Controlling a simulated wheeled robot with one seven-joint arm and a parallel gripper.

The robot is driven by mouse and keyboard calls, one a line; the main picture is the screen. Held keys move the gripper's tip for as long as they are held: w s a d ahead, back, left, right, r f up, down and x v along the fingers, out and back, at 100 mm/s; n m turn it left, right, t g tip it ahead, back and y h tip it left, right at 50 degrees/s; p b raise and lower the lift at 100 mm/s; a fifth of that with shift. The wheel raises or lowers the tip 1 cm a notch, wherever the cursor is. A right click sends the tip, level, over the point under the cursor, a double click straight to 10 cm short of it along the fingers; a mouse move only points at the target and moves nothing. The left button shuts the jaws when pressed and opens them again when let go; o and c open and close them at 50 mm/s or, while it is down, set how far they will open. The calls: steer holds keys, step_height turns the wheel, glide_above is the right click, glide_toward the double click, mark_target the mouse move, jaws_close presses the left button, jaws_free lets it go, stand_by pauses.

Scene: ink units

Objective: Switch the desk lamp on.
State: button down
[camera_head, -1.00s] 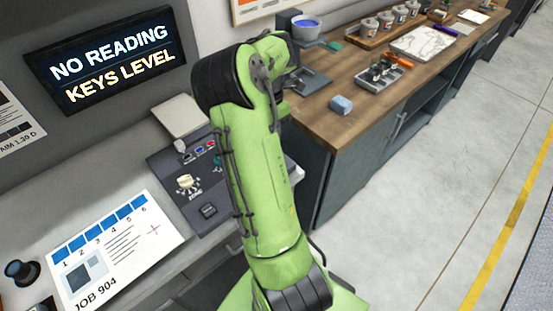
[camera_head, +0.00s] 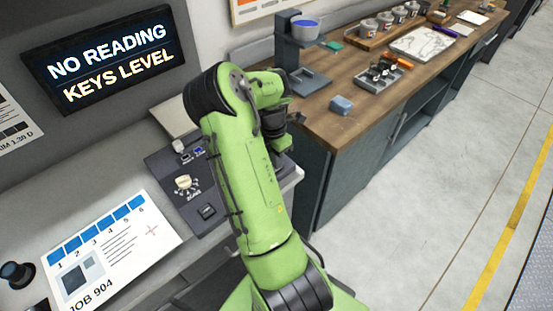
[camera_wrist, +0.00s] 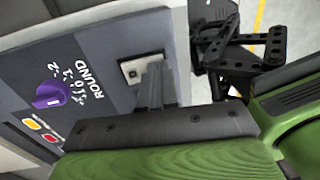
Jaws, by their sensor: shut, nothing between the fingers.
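I cannot make out a desk lamp for sure in either view. In the wrist view, my gripper's grey fingers (camera_wrist: 154,80) are shut and empty. Their tips are close beside a small black switch in a pale frame (camera_wrist: 130,73); I cannot tell whether they touch it. A purple knob (camera_wrist: 50,95) marked ROUND sits left of the switch on the same dark panel (camera_wrist: 112,50). In the head view, my arm hides the gripper's fingers and part of the panel (camera_head: 170,165), where a cream knob (camera_head: 184,183) and a black switch (camera_head: 207,211) show.
A red and a yellow button (camera_wrist: 40,131) lie near the purple knob. A lit sign (camera_head: 105,62) reads NO READING, KEYS LEVEL. A job card (camera_head: 110,250) lies left of the panel. A wooden bench (camera_head: 335,110) with several items stands to the right. The floor beyond is clear.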

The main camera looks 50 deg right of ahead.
steer(key=shift+s+a+f, duration=0.15)
steer(key=shift+f, duration=0.05)
steer(key=shift+w+d+r+p, duration=0.2)
steer(key=shift+w+d+p, duration=0.05)
steer(key=shift+w+p, duration=0.3)
steer(key=shift+w, duration=0.35)
